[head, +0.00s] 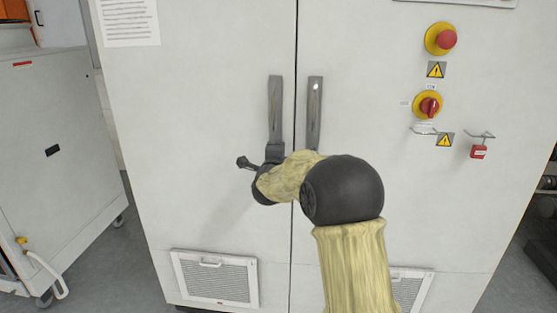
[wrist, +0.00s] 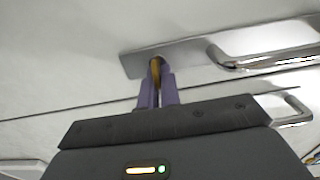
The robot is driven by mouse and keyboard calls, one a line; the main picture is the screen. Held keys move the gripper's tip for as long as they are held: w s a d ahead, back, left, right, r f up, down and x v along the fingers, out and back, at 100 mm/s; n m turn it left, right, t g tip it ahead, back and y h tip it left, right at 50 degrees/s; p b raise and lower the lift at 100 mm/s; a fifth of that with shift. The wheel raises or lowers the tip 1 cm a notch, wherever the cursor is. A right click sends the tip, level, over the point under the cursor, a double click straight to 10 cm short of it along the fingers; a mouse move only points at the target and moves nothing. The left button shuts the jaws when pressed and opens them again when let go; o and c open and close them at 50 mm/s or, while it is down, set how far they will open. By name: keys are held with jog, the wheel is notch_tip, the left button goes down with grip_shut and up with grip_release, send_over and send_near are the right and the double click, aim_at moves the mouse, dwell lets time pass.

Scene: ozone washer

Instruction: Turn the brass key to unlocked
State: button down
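The brass key (wrist: 156,71) shows in the wrist view as a narrow golden strip at the lock plate (wrist: 136,67), near the plate's left end. The two purple fingers of my gripper (wrist: 157,84) are close together, one on each side of the key, and look shut on it. The strip stands crosswise to the plate's length. In the head view my gripper (head: 274,152) is at the lower end of the left door handle (head: 275,105). The key is hidden there by my gripper and wrist.
The right door handle (head: 314,110) stands close beside, across the door seam. A red-and-yellow emergency button (head: 441,39), a red rotary switch (head: 429,106) and a red padlock (head: 479,151) are on the right. A wheeled white cabinet (head: 60,140) stands left.

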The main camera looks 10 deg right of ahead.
dwell(0.4)
jog(key=c, duration=1.6)
grip_release()
jog(key=b+v, duration=0.1)
jog(key=v, duration=1.6)
jog(key=shift+s, duration=0.15)
